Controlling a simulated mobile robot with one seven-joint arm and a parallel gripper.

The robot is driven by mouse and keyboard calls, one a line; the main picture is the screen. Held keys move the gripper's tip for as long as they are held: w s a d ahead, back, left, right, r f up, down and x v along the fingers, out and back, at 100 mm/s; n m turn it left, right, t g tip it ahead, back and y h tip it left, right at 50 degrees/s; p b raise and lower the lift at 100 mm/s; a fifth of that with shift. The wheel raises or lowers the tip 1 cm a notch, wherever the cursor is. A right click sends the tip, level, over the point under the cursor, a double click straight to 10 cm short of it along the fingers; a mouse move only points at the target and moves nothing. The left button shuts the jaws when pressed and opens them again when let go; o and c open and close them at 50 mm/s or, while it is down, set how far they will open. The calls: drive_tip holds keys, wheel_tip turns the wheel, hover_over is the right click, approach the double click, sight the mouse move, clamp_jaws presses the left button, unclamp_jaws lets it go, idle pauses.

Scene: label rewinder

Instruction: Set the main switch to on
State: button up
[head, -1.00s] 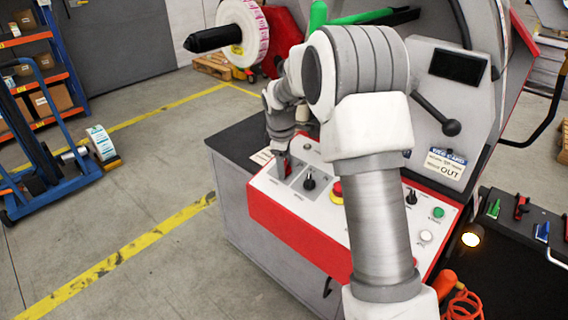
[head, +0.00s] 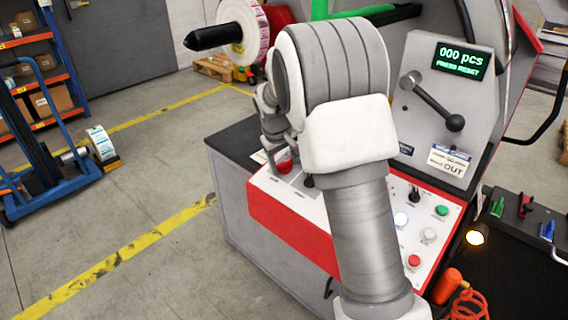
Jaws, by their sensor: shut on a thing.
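The main switch (head: 285,167) is a red knob at the left end of the white-topped, red-edged control panel (head: 283,205). My gripper (head: 284,158) points down at it from above and is shut on it. My wrist and arm hide part of the fingers, and the knob's exact angle is hard to read. The counter display (head: 463,59) is lit and shows green text, "000 pcs" and "PRESS RESET".
A black selector (head: 308,181) sits right of the switch, partly behind my arm. A lit white lamp (head: 400,220), green button (head: 441,211) and red button (head: 414,261) are farther right. A black lever (head: 434,102) juts out above.

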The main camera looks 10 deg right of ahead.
drive_tip(key=shift+m, duration=1.1)
drive_tip(key=o, duration=1.4)
drive_tip(key=p+v, duration=0.1)
drive_tip(key=v, duration=0.4)
drive_tip(key=p+v, duration=0.1)
drive_tip(key=v, duration=1.1)
drive_tip(key=shift+s+a+r+p, duration=0.1)
drive_tip(key=shift+a+r+p, duration=0.05)
drive_tip(key=shift+a+p, duration=0.25)
